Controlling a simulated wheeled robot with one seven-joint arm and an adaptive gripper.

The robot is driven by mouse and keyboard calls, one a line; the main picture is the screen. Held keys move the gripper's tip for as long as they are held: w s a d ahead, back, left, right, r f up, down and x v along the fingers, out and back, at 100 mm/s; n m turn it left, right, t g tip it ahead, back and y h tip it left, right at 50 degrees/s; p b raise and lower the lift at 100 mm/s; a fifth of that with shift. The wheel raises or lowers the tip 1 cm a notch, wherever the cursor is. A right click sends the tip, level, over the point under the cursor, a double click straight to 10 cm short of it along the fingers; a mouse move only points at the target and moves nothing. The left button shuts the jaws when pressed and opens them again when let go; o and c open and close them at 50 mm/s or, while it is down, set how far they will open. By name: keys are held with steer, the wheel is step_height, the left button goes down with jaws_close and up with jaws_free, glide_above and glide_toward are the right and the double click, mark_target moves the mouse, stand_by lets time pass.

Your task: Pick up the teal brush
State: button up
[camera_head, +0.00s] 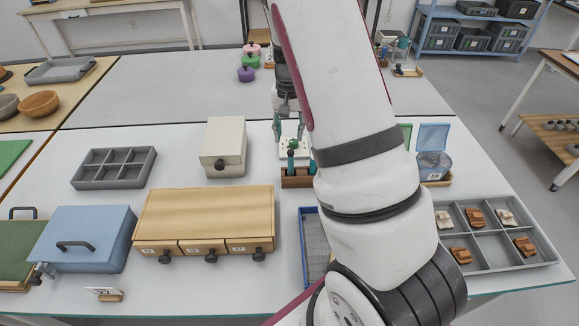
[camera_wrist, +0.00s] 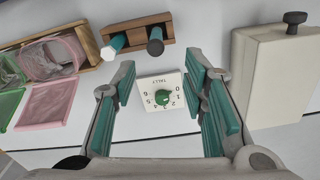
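The wooden rack (camera_wrist: 137,34) stands at the top of the wrist view and holds two upright handles. The left one, the teal brush (camera_wrist: 114,45), has a teal and white handle. A dark grey handle (camera_wrist: 155,42) stands to its right. My gripper (camera_wrist: 160,76) is open and empty, with its teal-padded fingers apart. Its fingertips are short of the rack in the picture, with a white tally plate (camera_wrist: 163,92) showing between the fingers. In the head view my gripper (camera_head: 289,132) is beyond the rack (camera_head: 297,182), which my arm partly hides.
A cream box (camera_head: 223,147) stands close beside the rack. Clear-lidded bins (camera_head: 433,160) are on its other side. A wooden drawer unit (camera_head: 205,215), a blue box (camera_head: 83,238) and a blue-edged tray (camera_head: 306,245) lie nearer. The far table is mostly free.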

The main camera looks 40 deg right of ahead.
mark_target(290, 151)
step_height(290, 151, down, 7)
steer(key=shift+s+f, duration=0.1)
steer(key=shift+f, duration=0.1)
steer(key=shift+s+d+f+p, duration=0.15)
steer(key=shift+f+p, duration=0.45)
steer(key=shift+f, duration=2.05)
steer(key=shift+c, duration=0.4)
jaws_close()
